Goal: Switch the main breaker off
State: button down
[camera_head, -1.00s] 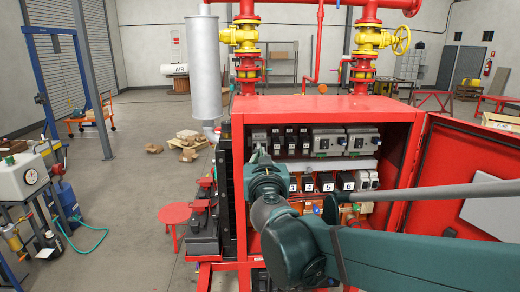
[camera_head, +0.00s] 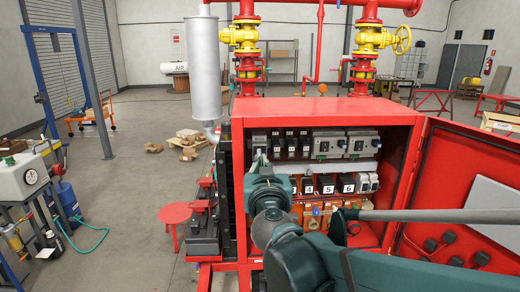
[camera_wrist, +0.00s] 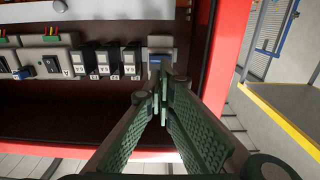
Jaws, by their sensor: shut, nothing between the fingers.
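The open red electrical cabinet (camera_head: 330,105) holds an upper row of breakers. A wide grey breaker with a blue toggle (camera_wrist: 159,58) is at the right end of that row in the wrist view. In the head view the matching grey breaker (camera_head: 259,137) is at the left end. I cannot read a label that names it the main breaker. My gripper (camera_wrist: 163,88) is shut and empty, its fingertips just below the blue toggle in the wrist view. I cannot tell whether they touch it. In the head view my arm hides most of the gripper.
Narrow dark breakers (camera_wrist: 108,60) and larger grey units with knobs (camera_wrist: 50,63) stand beside the grey breaker. The cabinet's red side wall (camera_wrist: 232,65) is close on the gripper's right in the wrist view. The open door (camera_head: 465,200) stands at right in the head view.

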jog(key=shift+s+r+p, duration=0.15)
jog(key=shift+s+p, duration=0.45)
jog(key=shift+s, duration=1)
jog(key=s+d+f+m+g+h+b, duration=0.1)
jog(key=s+d+f+g+h+b, duration=0.2)
jog(key=d+f, duration=0.55)
jog(key=s+d+f+m+g+h+b, duration=0.1)
jog(key=s+d+f+g+b, duration=0.15)
jog(key=s+d+f, duration=0.55)
jog(key=s+f+n+g+y+b, duration=0.2)
jog(key=s+f+g+y+b, duration=0.2)
jog(key=s+f, duration=0.9)
notch_tip(320, 180, down, 3)
jog(key=shift+s+r+g+b, duration=0.2)
jog(key=shift+s+g+b, duration=0.1)
jog(key=shift+g+b, duration=0.45)
